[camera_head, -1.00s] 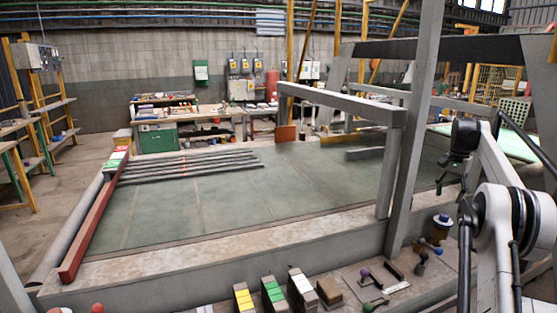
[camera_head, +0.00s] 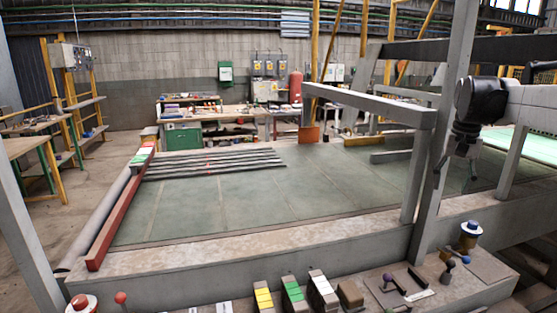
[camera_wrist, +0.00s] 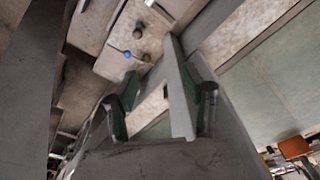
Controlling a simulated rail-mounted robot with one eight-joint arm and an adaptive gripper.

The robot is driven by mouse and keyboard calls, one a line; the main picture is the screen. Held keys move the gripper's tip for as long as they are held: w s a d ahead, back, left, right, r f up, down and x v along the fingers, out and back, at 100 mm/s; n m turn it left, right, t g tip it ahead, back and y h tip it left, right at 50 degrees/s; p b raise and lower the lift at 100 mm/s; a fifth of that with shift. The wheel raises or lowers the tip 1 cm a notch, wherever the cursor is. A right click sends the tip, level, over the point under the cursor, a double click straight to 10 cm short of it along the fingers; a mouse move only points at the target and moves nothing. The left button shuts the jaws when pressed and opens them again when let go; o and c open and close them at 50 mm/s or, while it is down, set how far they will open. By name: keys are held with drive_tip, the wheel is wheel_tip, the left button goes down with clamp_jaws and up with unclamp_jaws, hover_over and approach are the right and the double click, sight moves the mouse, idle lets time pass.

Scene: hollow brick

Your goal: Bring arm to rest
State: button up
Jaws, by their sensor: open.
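My gripper (camera_head: 456,170) hangs from the dark wrist at the right of the head view. It points down and is open, with nothing seen between its fingers. It also shows in the wrist view (camera_wrist: 164,100), with its two green-lined fingers apart and a grey post passing behind the gap. In the head view it overlaps the grey upright post (camera_head: 440,140) and the table behind; I cannot tell the exact gap to the post.
The green-topped table (camera_head: 250,205) carries several grey bars (camera_head: 215,165) and a red beam (camera_head: 118,220) at its left. A grey crossbeam (camera_head: 370,105) stands near the gripper. Several coloured blocks (camera_head: 292,292) and levers (camera_head: 395,284) line the front panel.

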drive_tip(key=s+a+f+n+t+b, duration=0.1)
drive_tip(key=s+a+n+t, duration=0.2)
drive_tip(key=s+a, duration=1.2)
drive_tip(key=s+a+f+n+t, duration=0.1)
drive_tip(key=s+a+f, duration=0.5)
drive_tip(key=s, duration=0.2)
drive_tip(key=s+a+f+n+t+b, duration=0.1)
drive_tip(key=s+a+f+t, duration=0.1)
drive_tip(key=s+a+f, duration=0.3)
drive_tip(key=s+f, duration=0.2)
drive_tip(key=s, duration=0.1)
drive_tip(key=shift+a+n+y, duration=0.3)
drive_tip(key=shift+a, duration=0.05)
